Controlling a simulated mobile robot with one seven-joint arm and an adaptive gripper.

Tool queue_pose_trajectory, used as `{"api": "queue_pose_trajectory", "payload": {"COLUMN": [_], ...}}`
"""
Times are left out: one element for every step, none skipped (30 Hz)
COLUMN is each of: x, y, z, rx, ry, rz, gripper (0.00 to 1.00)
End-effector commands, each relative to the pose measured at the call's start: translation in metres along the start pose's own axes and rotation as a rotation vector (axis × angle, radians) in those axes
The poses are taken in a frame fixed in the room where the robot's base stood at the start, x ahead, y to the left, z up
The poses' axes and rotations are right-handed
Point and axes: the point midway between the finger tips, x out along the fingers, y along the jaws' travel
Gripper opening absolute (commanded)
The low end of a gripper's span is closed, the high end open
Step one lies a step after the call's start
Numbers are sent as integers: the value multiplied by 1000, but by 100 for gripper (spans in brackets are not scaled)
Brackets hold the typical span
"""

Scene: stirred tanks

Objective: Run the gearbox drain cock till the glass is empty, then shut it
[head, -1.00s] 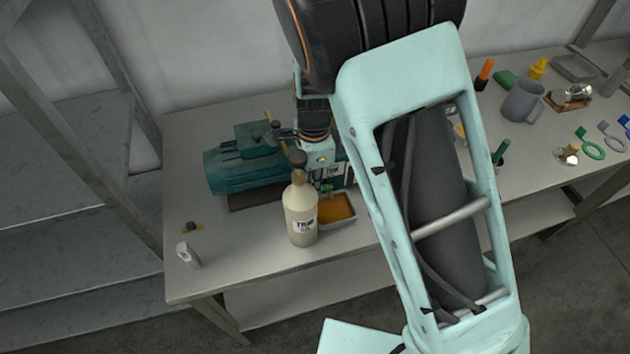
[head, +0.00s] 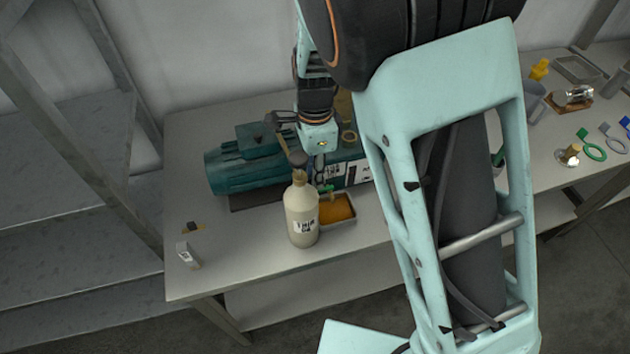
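The teal motor and gearbox unit (head: 232,172) lies on the bench, with a labelled gearbox end at its right. A small green handle (head: 326,188), which looks like the drain cock, shows low on that end, just right of the bottle. Below it a shallow tray (head: 352,219) holds amber oil. I cannot make out the sight glass or its level. My gripper (head: 281,122) is above the unit, its dark fingers small and partly hidden by my wrist. It appears apart from the green handle; whether it is open or shut is unclear.
A cream bottle with a dark cap (head: 301,215) stands in front of the gearbox, close beside the tray. A small grey-white block (head: 187,255) lies at the bench's left. A grey mug (head: 535,100) and ring-handled tools (head: 593,150) are at right.

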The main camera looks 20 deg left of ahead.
Motion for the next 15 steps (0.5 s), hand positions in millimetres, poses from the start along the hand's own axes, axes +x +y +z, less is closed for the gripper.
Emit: {"api": "queue_pose_trajectory", "payload": {"x": [-13,-20,-28,-34,-40,-47,-52,-56,-61,-64,-67,-70,-72,-73,-74], "y": [-1,-1,-1,-1,-1,-1,-1,-1,-1,-1,-1,-1,0,0,0], "z": [0,0,0,0,0,0,0,0,0,0,0,0,0,0,0], "rx": [-1,0,0,-1,-1,1,1,0,0,0,1,1,1,2,2], "ry": [-1,-1,-1,-1,-1,-1,-1,0,0,0,-1,0,0,0,1], "rz": [-5,-6,-5,-6,-4,-4,-3,-3,-2,-2,-3,-2,-1,0,0], "gripper": [26,26,26,26,26,26,26,26,26,26,26,26,26,26,26]}}
